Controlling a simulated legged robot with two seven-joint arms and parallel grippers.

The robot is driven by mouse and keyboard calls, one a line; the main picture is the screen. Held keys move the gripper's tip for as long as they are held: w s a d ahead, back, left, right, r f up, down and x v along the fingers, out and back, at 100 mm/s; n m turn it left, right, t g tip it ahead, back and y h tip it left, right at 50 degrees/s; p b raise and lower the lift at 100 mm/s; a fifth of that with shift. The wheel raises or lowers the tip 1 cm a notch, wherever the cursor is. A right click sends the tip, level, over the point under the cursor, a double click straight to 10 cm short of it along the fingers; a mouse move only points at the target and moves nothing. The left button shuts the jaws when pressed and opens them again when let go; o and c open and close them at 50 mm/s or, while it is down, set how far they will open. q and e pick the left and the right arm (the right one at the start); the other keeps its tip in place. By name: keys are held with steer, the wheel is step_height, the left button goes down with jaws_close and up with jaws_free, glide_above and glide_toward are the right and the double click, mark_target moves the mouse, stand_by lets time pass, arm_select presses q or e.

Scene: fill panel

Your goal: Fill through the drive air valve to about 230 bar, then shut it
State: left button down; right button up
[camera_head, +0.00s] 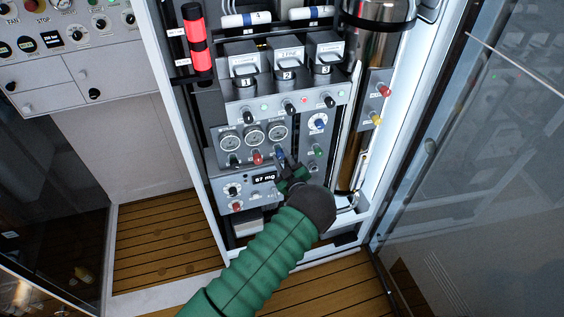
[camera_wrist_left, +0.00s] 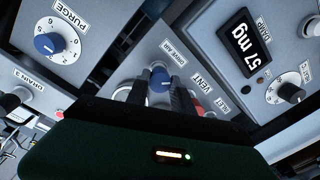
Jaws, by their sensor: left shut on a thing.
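The drive air valve is a blue knob (camera_wrist_left: 160,79) under a "DRIVE AIR" label in the left wrist view. In the head view the blue knob (camera_head: 281,154) sits at the front of the panel, below the right gauge. My left gripper (camera_head: 286,167) reaches it from below, and in the wrist view its two dark fingers (camera_wrist_left: 164,92) stand on either side of the knob, shut on it. Three round gauges, left (camera_head: 231,141), middle (camera_head: 254,136) and right (camera_head: 277,131), sit above the knobs; their readings are too small to read. My right gripper is not in view.
A red knob (camera_head: 257,158) by the "VENT" label sits close beside the blue knob. A display (camera_head: 264,178) reads 57 mg. A blue purge knob (camera_wrist_left: 48,44) is nearby. A cabinet frame and glass door (camera_head: 480,170) bound the right side.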

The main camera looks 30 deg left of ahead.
arm_select(q)
steer(key=shift+s+d+f+n+b, duration=0.1)
steer(key=shift+f+n+b, duration=0.05)
steer(key=shift+n+b, duration=0.55)
steer(key=shift+f+n+b, duration=0.15)
steer(key=shift+n+b, duration=0.45)
steer(key=shift+n, duration=0.2)
steer(key=c, duration=1.5)
jaws_free()
steer(key=o, duration=0.4)
steer(key=shift+s+r, duration=0.1)
steer(key=shift+r, duration=0.15)
steer(key=b+v, duration=0.2)
steer(key=v, duration=1.5)
